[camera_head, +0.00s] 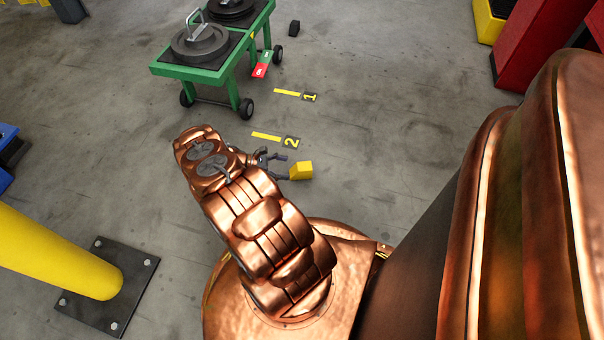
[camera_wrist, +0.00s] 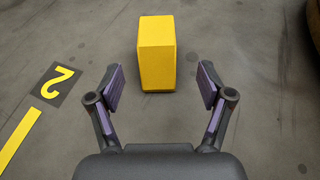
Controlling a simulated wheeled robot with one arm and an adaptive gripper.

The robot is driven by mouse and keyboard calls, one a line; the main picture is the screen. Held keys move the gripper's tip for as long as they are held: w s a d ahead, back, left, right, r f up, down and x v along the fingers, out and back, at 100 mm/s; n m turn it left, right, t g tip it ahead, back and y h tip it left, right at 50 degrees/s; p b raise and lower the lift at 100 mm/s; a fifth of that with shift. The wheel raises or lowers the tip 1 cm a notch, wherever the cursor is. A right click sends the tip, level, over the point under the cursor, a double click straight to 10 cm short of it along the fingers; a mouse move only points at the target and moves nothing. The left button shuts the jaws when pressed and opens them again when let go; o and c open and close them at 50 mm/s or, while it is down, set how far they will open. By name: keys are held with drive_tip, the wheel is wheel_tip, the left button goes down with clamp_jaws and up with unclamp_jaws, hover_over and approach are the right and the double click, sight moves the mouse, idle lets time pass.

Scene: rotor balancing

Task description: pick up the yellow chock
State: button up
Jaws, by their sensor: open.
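The yellow chock (camera_head: 300,170) is a small block on the grey floor, just right of my gripper (camera_head: 274,164) in the head view. In the wrist view the chock (camera_wrist: 157,55) stands upright ahead of my gripper (camera_wrist: 160,80), roughly centred between the two fingers. The fingers are spread wide with a gap on each side of the chock. Nothing is between the pads, and I see no contact.
A floor marking "2" (camera_head: 291,142) lies beside the chock, and a "1" marking (camera_head: 309,97) lies farther off. A green cart (camera_head: 215,75) with dark discs stands behind. A yellow post (camera_head: 60,255) is at left, a red cabinet (camera_head: 540,45) at upper right.

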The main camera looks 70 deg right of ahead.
sight(304, 163)
drive_tip(key=shift+b+x, duration=0.35)
drive_tip(key=shift+x, duration=1.2)
drive_tip(key=shift+b+x, duration=0.9)
drive_tip(key=shift+x, duration=1.55)
drive_tip(key=shift+w+d+f, duration=0.15)
drive_tip(key=shift+w, duration=0.05)
clamp_jaws()
drive_tip(key=shift+r+p, duration=1.3)
drive_tip(key=shift+r, duration=0.7)
drive_tip(key=shift+s+d+f, duration=0.15)
drive_tip(key=shift+d, duration=0.55)
drive_tip(key=d+b, duration=0.1)
drive_tip(key=d, duration=0.3)
drive_tip(key=s+d+b, duration=0.1)
drive_tip(key=d+b, duration=0.1)
drive_tip(key=d, duration=0.2)
drive_tip(key=s+d+b, duration=0.1)
drive_tip(key=d, duration=0.3)
drive_tip(key=shift+d+r, duration=0.4)
drive_tip(key=shift+s+d+r+b, duration=0.1)
drive_tip(key=shift+d+r+b, duration=0.15)
drive_tip(key=shift+d+b, duration=0.5)
drive_tip(key=shift+d, duration=0.1)
